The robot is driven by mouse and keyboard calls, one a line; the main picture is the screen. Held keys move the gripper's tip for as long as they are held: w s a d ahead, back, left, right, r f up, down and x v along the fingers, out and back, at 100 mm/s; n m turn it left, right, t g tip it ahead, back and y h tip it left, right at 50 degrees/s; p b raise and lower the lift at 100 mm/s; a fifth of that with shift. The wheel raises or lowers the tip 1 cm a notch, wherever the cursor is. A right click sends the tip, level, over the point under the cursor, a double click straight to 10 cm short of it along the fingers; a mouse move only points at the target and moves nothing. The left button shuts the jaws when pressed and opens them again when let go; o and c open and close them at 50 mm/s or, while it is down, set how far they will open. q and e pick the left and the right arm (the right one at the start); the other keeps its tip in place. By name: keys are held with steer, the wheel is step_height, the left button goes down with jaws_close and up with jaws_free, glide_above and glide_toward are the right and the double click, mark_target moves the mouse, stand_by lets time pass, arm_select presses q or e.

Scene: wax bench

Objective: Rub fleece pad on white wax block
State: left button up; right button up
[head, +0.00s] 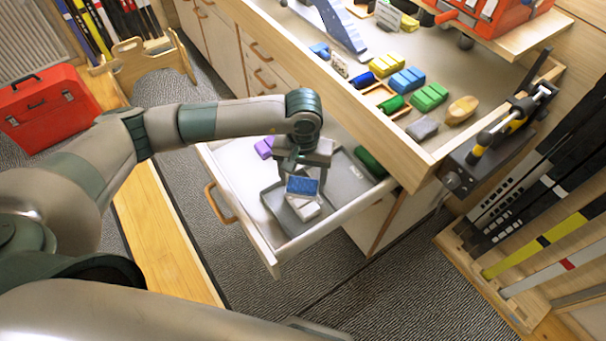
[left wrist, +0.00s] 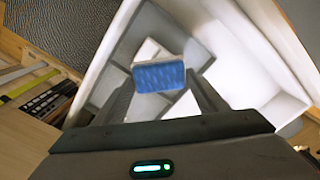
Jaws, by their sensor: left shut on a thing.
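My left gripper (head: 302,172) reaches down into the open drawer, its fingers shut on a pad with a blue face (head: 302,186), which I take as the fleece pad. In the left wrist view the pad (left wrist: 158,76) sits between the fingertips, blue face showing. A white block (head: 305,209), seemingly the white wax block, lies just below the pad and is partly hidden by it. White also shows beyond the pad in the left wrist view (left wrist: 148,50). I cannot tell whether pad and block touch. My right gripper is not in view.
The drawer (head: 276,262) has raised walls and a grey divided insert. A purple block (head: 264,147) and a dark green block (head: 369,162) lie in it. The bench top above carries several coloured blocks, a cork-like block (head: 462,110) and a clamp (head: 513,118).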

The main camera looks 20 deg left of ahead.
arm_select(q)
steer(key=shift+f+b, duration=0.3)
steer(key=shift+f, duration=1.5)
steer(key=shift+f+b, duration=0.55)
steer(key=shift+b, duration=0.05)
stand_by(1.4)
